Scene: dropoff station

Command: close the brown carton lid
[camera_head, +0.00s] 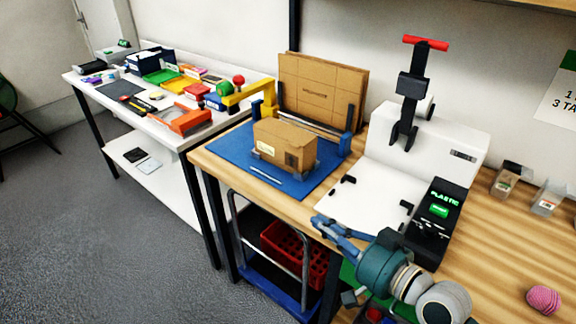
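A small brown carton (285,145) stands on a blue mat (240,160) on the wooden bench, held near its lower corners by grey blocks. Its top looks nearly flat, but I cannot tell how far its lid is closed. My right gripper (322,226) is at the front edge of the bench, below and right of the carton and well apart from it. Its two fingers point left and look parted, with nothing between them. My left gripper is out of view.
Flat brown cardboard (318,92) stands upright behind the carton between blue posts. A white sealing machine (430,140) with a red-handled lever and a black display box (435,215) stand to the right. A yellow dispenser (255,95) is at the left. A red crate (290,250) sits below.

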